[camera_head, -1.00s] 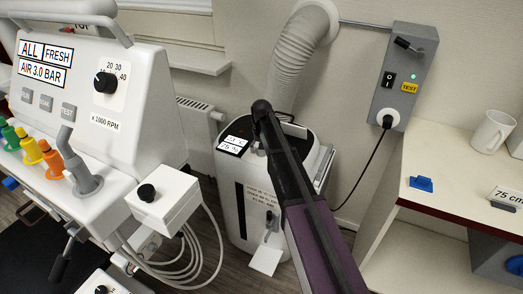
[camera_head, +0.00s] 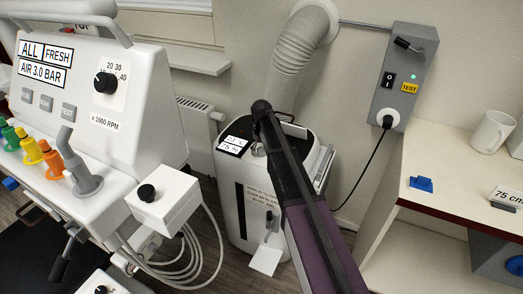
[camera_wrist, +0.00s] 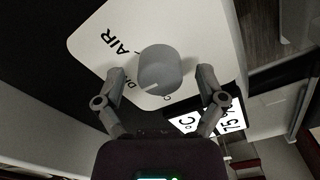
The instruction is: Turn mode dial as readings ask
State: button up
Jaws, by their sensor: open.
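The grey mode dial (camera_wrist: 160,70) sits on a white plate (camera_wrist: 88,45) in the wrist view. "AIR" is readable; labels starting "D" and "C" are partly hidden. The dial's white mark points to the lower left, between the "D" and "C" labels. My gripper (camera_wrist: 161,74) is open, one finger on each side of the dial; contact cannot be told. The readings display (camera_head: 234,145) on the white machine (camera_head: 258,195) shows two lines, the lower about 75 %. It also shows in the wrist view (camera_wrist: 232,117).
A ribbed hose (camera_head: 300,55) rises behind the machine. A grey wall box (camera_head: 403,70) with a switch and cable is to the right. A counter (camera_head: 455,165) with a white mug (camera_head: 492,131) is at right. A white dial console (camera_head: 105,100) stands at left.

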aim_at(262, 149)
jog(key=n, duration=0.5)
jog(key=shift+n, duration=0.3)
notch_tip(262, 149, up, 14)
jog(key=p, duration=1.4)
jog(key=s+d+f+m+b, duration=0.1)
jog(key=s+d+m, duration=0.2)
jog(key=s, duration=0.6)
jog(key=s+d+f+m+b, duration=0.1)
jog(key=s+d+m, duration=0.2)
jog(key=s, duration=0.6)
jog(key=s+d+f+m+b, duration=0.1)
jog(key=s+d+m, duration=0.2)
jog(key=s, duration=0.6)
jog(key=shift+s+d+f+m, duration=0.15)
jog(key=shift+s+d+m, duration=0.1)
jog(key=shift+m, duration=0.75)
jog(key=shift+s+d+m, duration=0.15)
jog(key=shift+s+m, duration=0.15)
jog(key=shift+s, duration=0.4)
